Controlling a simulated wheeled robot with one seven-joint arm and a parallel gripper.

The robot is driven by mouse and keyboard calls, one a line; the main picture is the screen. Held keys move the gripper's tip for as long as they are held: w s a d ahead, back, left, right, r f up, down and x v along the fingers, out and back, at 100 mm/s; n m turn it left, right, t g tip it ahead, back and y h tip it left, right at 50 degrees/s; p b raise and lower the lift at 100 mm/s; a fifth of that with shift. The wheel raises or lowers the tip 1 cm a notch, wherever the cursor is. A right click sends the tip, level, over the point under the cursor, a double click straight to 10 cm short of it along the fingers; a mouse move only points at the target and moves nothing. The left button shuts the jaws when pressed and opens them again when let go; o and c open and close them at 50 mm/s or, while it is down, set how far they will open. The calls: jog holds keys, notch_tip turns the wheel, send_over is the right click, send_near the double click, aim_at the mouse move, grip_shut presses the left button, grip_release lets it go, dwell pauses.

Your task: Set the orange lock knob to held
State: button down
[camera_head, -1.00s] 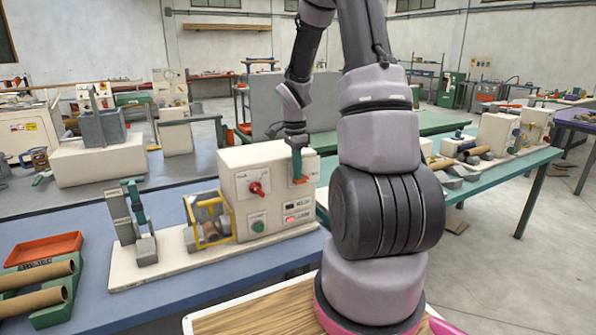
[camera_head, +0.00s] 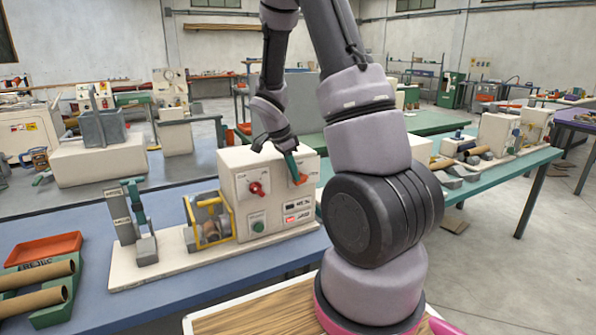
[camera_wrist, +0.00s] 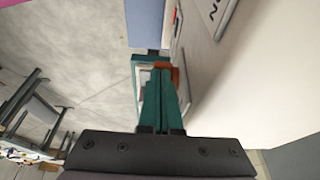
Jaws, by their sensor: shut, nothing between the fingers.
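The orange lock knob (camera_head: 301,180) is at the upper right of the cream winder's front panel (camera_head: 240,205), small and partly covered by my fingers. Which mark it points to is too small to read. My gripper (camera_head: 292,166) has teal fingers, shut and empty, slanting down from upper left with the tips at the knob. In the wrist view the shut fingers (camera_wrist: 161,75) reach toward the panel side, and the orange knob (camera_wrist: 176,74) shows just beyond and beside the tips. I cannot tell whether they touch it.
The panel also carries a red knob (camera_head: 256,188), a green button (camera_head: 258,224) and a small display (camera_head: 297,206). A yellow guard frame (camera_head: 209,220) stands left of it. An orange tray (camera_head: 43,250) and cardboard tubes (camera_head: 35,275) lie at the left of the blue bench.

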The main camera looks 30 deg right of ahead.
jog(key=shift+a+f+h, duration=0.4)
jog(key=shift+a+f, duration=0.25)
jog(key=shift+f, duration=0.1)
jog(key=shift+a+f, duration=0.1)
jog(key=shift+f, duration=0.2)
jog(key=shift+d+r, duration=0.1)
jog(key=shift+d, duration=0.1)
dwell(0.5)
jog(key=shift+d+r, duration=0.2)
jog(key=shift+d, duration=0.4)
jog(key=shift+r, duration=0.15)
jog(key=v, duration=1)
jog(key=shift+a+r, duration=0.2)
jog(key=shift+a, duration=0.1)
